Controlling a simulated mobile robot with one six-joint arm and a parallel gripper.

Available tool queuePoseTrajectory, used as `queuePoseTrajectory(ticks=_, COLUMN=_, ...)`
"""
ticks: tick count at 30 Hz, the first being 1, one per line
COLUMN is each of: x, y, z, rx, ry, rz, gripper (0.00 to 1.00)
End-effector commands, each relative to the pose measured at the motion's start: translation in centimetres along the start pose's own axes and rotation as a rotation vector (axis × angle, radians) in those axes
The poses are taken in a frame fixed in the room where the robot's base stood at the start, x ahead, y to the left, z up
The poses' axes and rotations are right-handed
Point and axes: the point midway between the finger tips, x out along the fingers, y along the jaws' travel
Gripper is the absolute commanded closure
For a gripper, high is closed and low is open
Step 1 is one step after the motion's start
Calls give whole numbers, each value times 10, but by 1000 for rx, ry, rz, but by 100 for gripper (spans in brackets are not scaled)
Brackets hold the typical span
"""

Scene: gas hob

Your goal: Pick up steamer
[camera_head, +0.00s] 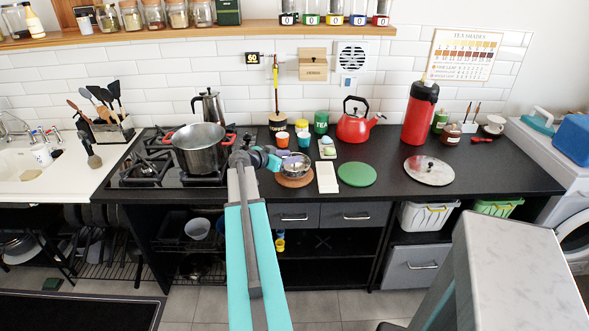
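A small round silver metal vessel (294,168), which looks like the steamer, sits on a round brown wooden board (295,183) on the black counter. My gripper (275,160) is at its upper left side, very close to it. I cannot tell whether they touch. The fingers are too small and partly hidden to show whether they are open or shut. My arm reaches up from the bottom of the view and hides some counter to the left of the vessel.
A large pot (199,153) with red handles stands on the hob, left of my gripper. Cups, a red kettle (355,126) and a red canister (420,114) stand behind and right. A green disc (357,174) and a lid (429,171) lie on the counter.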

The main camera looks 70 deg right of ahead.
Motion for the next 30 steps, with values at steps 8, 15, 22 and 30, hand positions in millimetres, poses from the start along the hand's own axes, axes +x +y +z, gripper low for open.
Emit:
queuePoseTrajectory(ticks=8, x=0, y=0, z=0, rx=0, ry=0, rz=0, gripper=62)
queuePoseTrajectory(ticks=15, x=0, y=0, z=0, rx=0, ry=0, rz=0, gripper=84)
queuePoseTrajectory(ticks=22, x=0, y=0, z=0, rx=0, ry=0, rz=0, gripper=100)
queuePoseTrajectory(ticks=30, x=0, y=0, z=-1, rx=0, ry=1, rz=0, gripper=100)
